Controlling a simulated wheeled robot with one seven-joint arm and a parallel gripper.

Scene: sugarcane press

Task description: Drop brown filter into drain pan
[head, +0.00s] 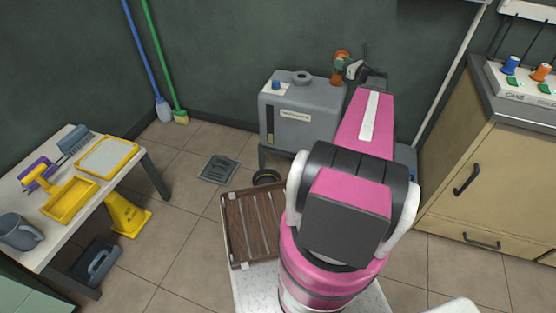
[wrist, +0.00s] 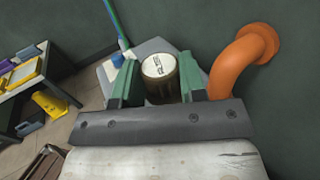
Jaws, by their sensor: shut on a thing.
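The brown filter (wrist: 161,88) is a short brown cylinder with a white labelled end, seen in the wrist view. My gripper (wrist: 157,77) has its green fingers on both sides of it and is shut on it. In the head view my gripper (head: 362,70) is beside the upper right of the grey tank, near the orange pipe; the filter is hard to make out there. A dark round pan-like thing (head: 267,177) is low by the tank's legs, partly hidden by the wooden rack. I cannot tell for sure that it is the drain pan.
The grey tank (head: 301,108) stands against the back wall, with the orange pipe (wrist: 240,62) close right of my gripper. A wooden slatted rack (head: 254,226) is before it. A table (head: 142,166) with yellow trays stands left, a cabinet (head: 490,185) right.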

